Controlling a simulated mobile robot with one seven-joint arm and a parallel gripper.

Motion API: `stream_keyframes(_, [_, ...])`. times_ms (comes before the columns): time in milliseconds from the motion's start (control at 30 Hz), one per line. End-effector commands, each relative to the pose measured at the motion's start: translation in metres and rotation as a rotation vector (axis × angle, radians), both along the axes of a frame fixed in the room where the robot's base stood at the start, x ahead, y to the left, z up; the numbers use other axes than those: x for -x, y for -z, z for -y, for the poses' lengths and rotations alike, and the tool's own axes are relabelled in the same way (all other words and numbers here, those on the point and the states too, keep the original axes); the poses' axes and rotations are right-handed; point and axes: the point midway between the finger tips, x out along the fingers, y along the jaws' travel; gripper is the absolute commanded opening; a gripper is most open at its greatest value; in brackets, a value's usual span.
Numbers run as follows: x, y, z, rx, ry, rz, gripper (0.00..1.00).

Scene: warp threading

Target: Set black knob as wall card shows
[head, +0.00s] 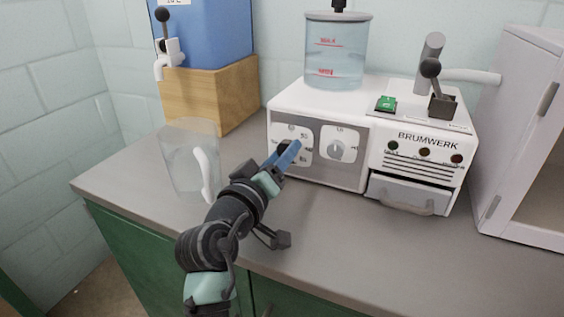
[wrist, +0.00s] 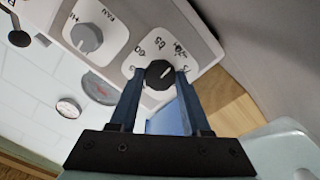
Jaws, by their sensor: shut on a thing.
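The black knob (wrist: 159,74) sits on a white dial plate with printed numbers on the machine's front. A light mark on its face points toward the upper right in the wrist view. My gripper (head: 289,151) reaches the left dial (head: 292,131) of the machine and hides the knob in the head view. In the wrist view its two blue fingers (wrist: 160,71) are shut on the knob, one on each side. Some dial numbers are tilted and partly covered. I cannot make out a wall card in either view.
The white machine (head: 420,115) has a second, grey knob (head: 336,150), a drawer (head: 407,195), a lever and a water tank (head: 336,55). A clear pitcher (head: 180,165) stands left of my arm. A white cabinet (head: 525,130) is at right. The front counter (head: 350,240) is clear.

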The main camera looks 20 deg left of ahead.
Motion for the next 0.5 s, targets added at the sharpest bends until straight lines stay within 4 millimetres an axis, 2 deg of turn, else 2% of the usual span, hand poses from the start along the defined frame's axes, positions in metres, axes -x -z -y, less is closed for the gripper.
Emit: stream_keyframes(500, [0.0000, 0.0015, 0.0002, -0.104, 0.001, -0.001, 0.00])
